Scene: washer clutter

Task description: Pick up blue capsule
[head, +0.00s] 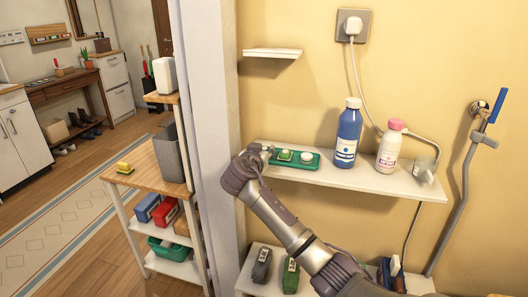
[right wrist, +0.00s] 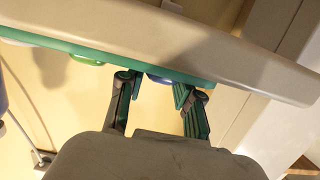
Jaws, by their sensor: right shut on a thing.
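A green tray (head: 312,167) lies on the white wall shelf (head: 350,177). Two pale, green-edged capsules sit on it, a left one (head: 285,155) and a right one (head: 306,157). My right gripper (head: 266,151) is at the tray's left end; its own fingers hide what it holds in the head view. In the right wrist view, the right gripper (right wrist: 156,86) has its fingers on both sides of the blue capsule (right wrist: 160,79), shut on it at the edge of the tray (right wrist: 105,66). A green capsule (right wrist: 85,62) shows beside it. My left gripper is not in view.
A blue bottle (head: 348,133) and a white bottle with a pink cap (head: 390,146) stand right of the tray. A small shelf (head: 272,53) is above. A white wall edge (head: 209,120) is close to the left. Boxes (head: 290,275) stand on the lower shelf.

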